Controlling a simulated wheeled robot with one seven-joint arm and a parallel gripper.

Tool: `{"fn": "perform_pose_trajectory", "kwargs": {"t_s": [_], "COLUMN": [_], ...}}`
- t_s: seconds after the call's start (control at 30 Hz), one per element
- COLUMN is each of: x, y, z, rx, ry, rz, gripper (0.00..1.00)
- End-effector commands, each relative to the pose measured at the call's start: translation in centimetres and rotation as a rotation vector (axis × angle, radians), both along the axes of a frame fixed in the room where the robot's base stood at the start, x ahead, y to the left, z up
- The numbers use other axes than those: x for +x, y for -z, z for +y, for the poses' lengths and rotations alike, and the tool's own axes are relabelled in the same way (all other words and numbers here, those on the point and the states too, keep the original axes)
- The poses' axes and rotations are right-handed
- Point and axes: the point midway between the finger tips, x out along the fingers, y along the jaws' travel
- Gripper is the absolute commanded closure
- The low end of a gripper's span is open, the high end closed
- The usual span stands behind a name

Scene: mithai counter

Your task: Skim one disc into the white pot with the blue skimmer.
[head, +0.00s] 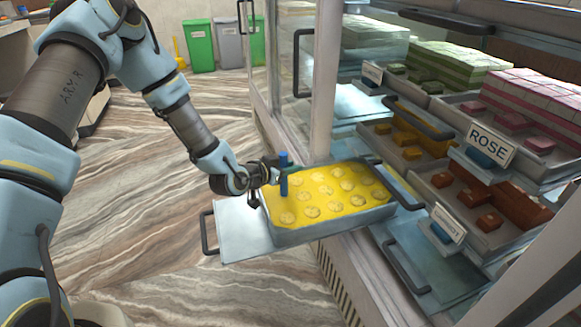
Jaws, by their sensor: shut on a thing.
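My gripper (275,170) is shut on the blue skimmer (284,176), whose handle stands upright at the left part of a grey tray (330,224). The skimmer's lower end is at the yellow liquid (321,208); its head does not show, and I cannot tell whether it is under the surface. Several pale yellow discs (311,211) lie spread over the yellow liquid, mostly to the right of the skimmer. I see no white pot in this view.
The tray rests on a pulled-out metal shelf (232,238) with dark handles, bare on its left. A glass display case (318,85) with sweets, a ROSE sign (491,143) and open drawers stands close on the right. Marbled floor (130,190) is clear at left; bins (199,45) stand behind.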

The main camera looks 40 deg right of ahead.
Motion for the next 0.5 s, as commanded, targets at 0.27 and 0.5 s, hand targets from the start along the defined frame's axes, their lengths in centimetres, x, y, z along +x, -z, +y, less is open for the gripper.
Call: {"fn": "perform_pose_trajectory", "kwargs": {"t_s": [0.27, 0.5], "x": [0.0, 0.0], "y": [0.0, -1.1], "z": [0.0, 0.0], "rx": [-0.001, -0.001], "ry": [0.000, 0.000], "rz": [0.000, -0.001], "gripper": [1.00, 1.00]}}
